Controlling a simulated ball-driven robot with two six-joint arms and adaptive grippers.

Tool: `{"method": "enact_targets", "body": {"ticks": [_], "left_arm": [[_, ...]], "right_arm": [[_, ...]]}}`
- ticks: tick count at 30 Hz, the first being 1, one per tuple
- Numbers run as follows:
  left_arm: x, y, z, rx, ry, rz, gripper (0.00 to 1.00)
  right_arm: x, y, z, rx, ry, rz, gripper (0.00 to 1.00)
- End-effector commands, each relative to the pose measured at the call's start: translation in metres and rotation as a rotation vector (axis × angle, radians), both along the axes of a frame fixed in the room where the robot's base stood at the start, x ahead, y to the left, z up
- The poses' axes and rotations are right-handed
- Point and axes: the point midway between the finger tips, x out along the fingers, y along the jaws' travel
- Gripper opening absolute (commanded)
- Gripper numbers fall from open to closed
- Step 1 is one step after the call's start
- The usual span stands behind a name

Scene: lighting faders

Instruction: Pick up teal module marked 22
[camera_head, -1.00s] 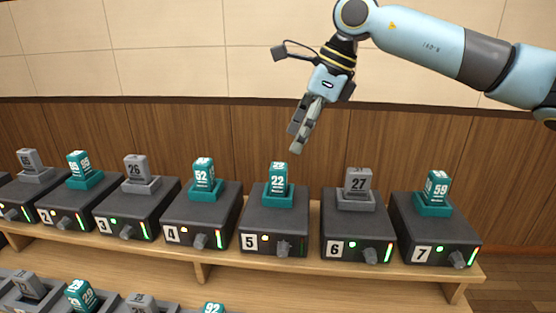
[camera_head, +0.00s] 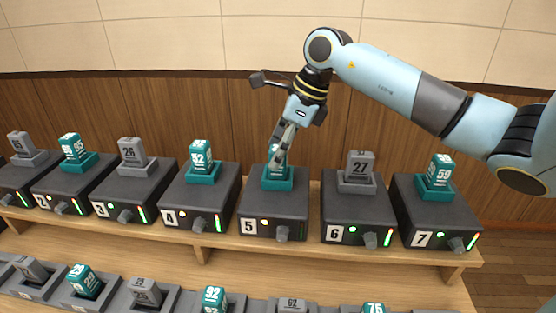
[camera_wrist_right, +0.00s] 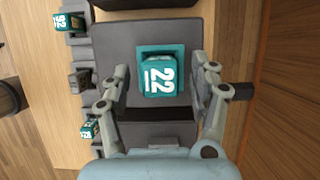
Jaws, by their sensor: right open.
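The teal module marked 22 (camera_head: 277,176) stands in the teal socket on top of the dark box labelled 5. In the head view my right gripper (camera_head: 279,160) is at its top and hides much of it. There my right gripper (camera_wrist_right: 167,88) is open, with one finger on each side of the module and a gap on both sides. My left gripper is not in view.
Grey module 27 (camera_head: 360,167) on box 6 and teal module 52 (camera_head: 201,154) on box 4 stand on either side. Teal module 59 (camera_head: 441,168) is at the right. A lower shelf (camera_head: 240,270) holds more modules in front. A wooden wall (camera_head: 400,125) rises behind.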

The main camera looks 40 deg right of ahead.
Motion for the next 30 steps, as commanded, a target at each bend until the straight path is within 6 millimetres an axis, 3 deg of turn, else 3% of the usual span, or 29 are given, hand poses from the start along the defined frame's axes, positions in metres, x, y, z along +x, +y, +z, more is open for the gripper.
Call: {"method": "enact_targets", "body": {"ticks": [9, 23, 30], "left_arm": [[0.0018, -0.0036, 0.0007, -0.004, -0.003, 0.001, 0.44], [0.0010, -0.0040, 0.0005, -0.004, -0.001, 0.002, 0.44], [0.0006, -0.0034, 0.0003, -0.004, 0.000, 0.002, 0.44]], "right_arm": [[0.0026, 0.0020, -0.0082, -0.001, -0.001, 0.001, 0.62], [0.0024, 0.0018, -0.0078, -0.001, -0.001, 0.001, 0.01], [0.0025, 0.0018, -0.0072, -0.001, -0.001, 0.001, 0.01]]}}
